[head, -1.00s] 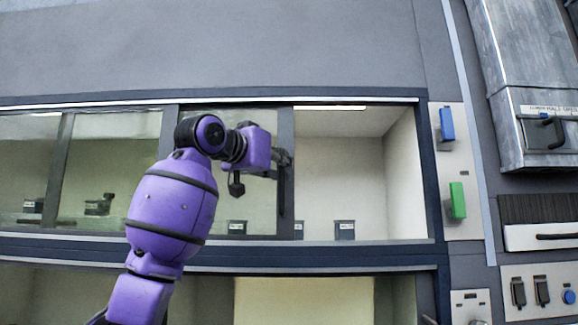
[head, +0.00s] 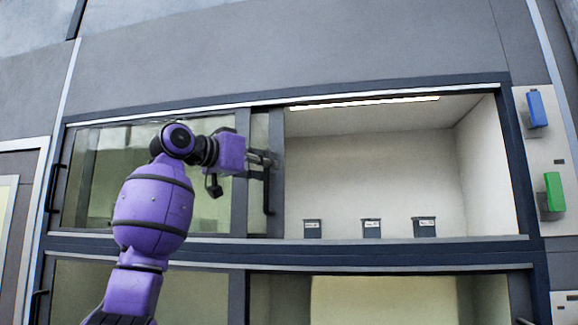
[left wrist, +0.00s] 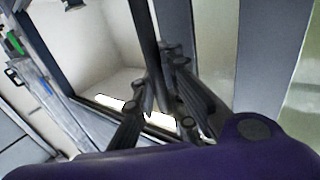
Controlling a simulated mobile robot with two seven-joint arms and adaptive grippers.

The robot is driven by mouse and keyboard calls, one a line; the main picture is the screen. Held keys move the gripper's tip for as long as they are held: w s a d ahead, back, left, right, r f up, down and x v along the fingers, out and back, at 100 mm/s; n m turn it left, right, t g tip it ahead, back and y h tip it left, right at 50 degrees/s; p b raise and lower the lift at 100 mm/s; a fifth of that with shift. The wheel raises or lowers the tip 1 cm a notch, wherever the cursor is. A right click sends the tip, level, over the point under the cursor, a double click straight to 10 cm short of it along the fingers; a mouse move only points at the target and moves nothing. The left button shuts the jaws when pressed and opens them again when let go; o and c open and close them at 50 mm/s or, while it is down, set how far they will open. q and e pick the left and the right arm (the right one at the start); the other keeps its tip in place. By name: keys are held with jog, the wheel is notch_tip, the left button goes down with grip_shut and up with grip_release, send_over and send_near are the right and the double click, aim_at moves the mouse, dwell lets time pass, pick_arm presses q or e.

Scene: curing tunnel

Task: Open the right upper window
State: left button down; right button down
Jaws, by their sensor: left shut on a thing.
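The right upper window (head: 259,135) is a sliding glass pane with a dark grey frame. It stands far to the left, mostly overlapping the left upper pane (head: 105,175). To its right the upper compartment is wide open. The window's dark vertical handle (head: 268,190) is on its right frame bar. My left gripper (head: 267,161) is at this handle, shut on it. In the left wrist view the gripper's fingers (left wrist: 168,62) close around the dark handle bar (left wrist: 147,35). My purple arm hides part of the left pane. My right gripper is not in view.
Inside the open compartment (head: 370,170) stand several small dark bins, including one in the middle (head: 371,228). A lit strip (head: 365,103) runs along its top. A blue handle (head: 536,109) and a green one (head: 553,191) are on the right panel. A lower window row lies below.

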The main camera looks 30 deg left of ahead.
pick_arm(q)
jog(key=shift+s+a+f, duration=0.15)
jog(key=shift+s+a, duration=0.05)
jog(key=shift+a, duration=0.5)
jog(key=c, duration=2.2)
grip_release()
jog(key=o, duration=0.4)
jog(key=shift+s+r, duration=0.2)
jog(key=shift+s, duration=0.1)
jog(key=shift+w, duration=0.1)
jog(key=v, duration=1.2)
